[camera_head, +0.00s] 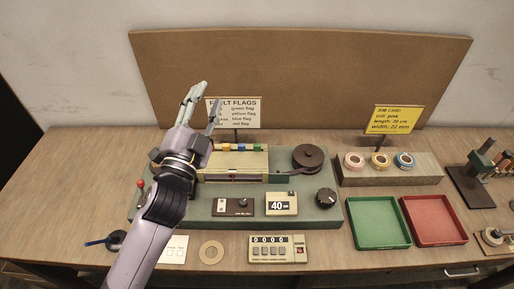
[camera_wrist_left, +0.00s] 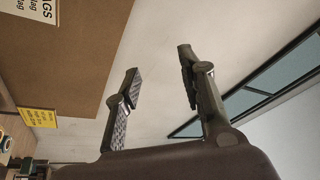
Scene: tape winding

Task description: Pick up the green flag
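My left gripper (camera_head: 206,100) is raised in front of the left edge of the fault flags sign (camera_head: 246,112), above the machine. A row of small coloured pieces (camera_head: 241,147), including blue and yellow ones, sits along the back of the machine (camera_head: 232,165), to the right of my wrist. I cannot clearly make out a green flag; my gripper and arm hide the row's left end. My right gripper is not in view.
The green machine base (camera_head: 318,225) carries a dark reel (camera_head: 308,157), a knob and a display. Tape rolls (camera_head: 380,160) sit on a block at right, behind a green tray (camera_head: 377,222) and a red tray (camera_head: 434,220). A counter (camera_head: 270,249) stands in front. A brown board (camera_head: 300,70) rises behind.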

